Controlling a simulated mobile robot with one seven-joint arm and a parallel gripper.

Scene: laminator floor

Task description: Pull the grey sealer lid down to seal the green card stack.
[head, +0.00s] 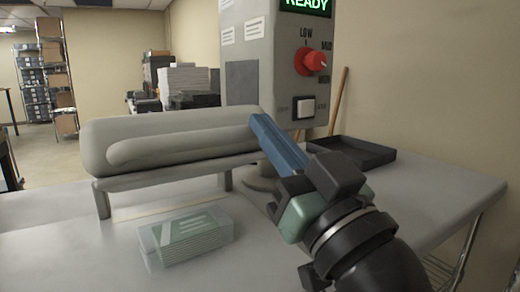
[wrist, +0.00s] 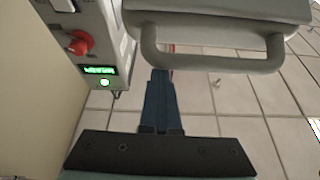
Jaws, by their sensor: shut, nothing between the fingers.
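The grey sealer lid (head: 100,145) is a thick rounded slab with a long bar handle (head: 180,150), raised above the table at the left. The lid (wrist: 215,8) and its handle (wrist: 215,66) also show at the top of the wrist view. The green card stack (head: 187,238) lies on the table in front of the lid, pale and translucent-looking. My gripper (head: 258,122) has blue fingers, shut together and empty. The fingertips (wrist: 160,75) are close to one end of the handle; I cannot tell whether they touch it.
A grey control box (head: 245,60) stands behind, with a red knob (head: 311,62), a white switch (head: 304,108) and a green READY display (head: 307,4). A dark tray (head: 350,152) sits at the back right. The table's right front (head: 440,190) is clear.

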